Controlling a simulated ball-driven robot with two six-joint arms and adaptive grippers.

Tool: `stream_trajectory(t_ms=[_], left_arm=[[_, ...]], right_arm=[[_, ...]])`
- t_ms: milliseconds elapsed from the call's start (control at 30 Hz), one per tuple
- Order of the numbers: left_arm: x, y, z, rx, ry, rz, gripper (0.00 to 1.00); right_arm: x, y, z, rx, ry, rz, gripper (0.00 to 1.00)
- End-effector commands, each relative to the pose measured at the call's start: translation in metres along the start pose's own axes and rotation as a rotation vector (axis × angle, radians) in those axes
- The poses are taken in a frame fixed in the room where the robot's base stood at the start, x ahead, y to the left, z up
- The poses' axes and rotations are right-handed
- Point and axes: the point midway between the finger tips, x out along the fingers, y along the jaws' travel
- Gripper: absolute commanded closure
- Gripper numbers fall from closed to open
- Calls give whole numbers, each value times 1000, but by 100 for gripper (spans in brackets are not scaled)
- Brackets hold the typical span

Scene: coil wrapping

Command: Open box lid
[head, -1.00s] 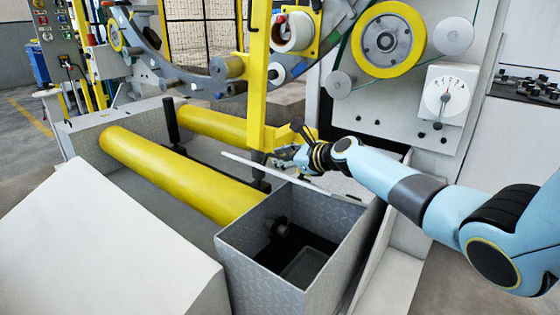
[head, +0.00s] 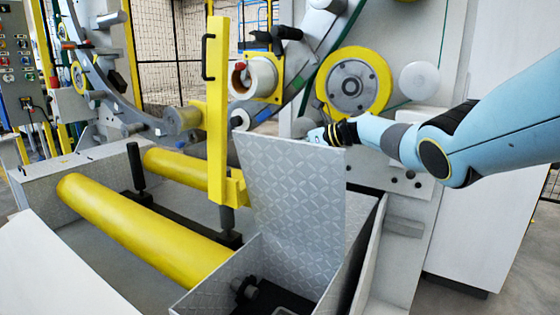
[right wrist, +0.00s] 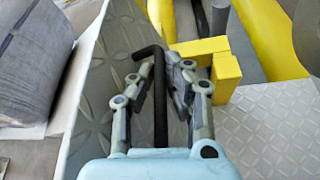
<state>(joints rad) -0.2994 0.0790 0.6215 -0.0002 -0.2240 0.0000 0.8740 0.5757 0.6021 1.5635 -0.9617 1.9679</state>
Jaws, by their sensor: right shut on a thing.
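The box (head: 215,292) is grey patterned metal at the bottom centre of the head view, with its dark inside partly showing. Its lid (head: 298,190) stands raised, nearly upright, with its patterned face toward the head camera. My right gripper (right wrist: 165,72) is shut on a black bent handle (right wrist: 160,115) in the right wrist view. In the head view my right wrist is at the lid's top edge, and the lid hides the fingers. Patterned plate (right wrist: 108,75) lies beside the gripper in the wrist view. My left gripper is not in view.
Yellow rollers (head: 140,225) lie left of the box. A yellow upright post (head: 218,110) stands close left of the lid. A yellow-rimmed wheel (head: 352,85) and the machine panel are behind my right arm. A white sloped cover (head: 45,275) fills the lower left.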

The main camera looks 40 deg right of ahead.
Motion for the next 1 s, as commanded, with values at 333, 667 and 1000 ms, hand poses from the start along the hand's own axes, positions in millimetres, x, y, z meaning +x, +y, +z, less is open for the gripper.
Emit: stream_trajectory(t_ms=[333, 667, 1000], left_arm=[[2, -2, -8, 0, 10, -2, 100], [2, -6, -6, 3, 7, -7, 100], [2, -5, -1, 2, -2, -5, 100]], right_arm=[[-3, -6, -1, -1, 5, -2, 100], [-3, -6, 0, -1, 4, -2, 79], [-11, -8, 0, -4, 3, -5, 79]])
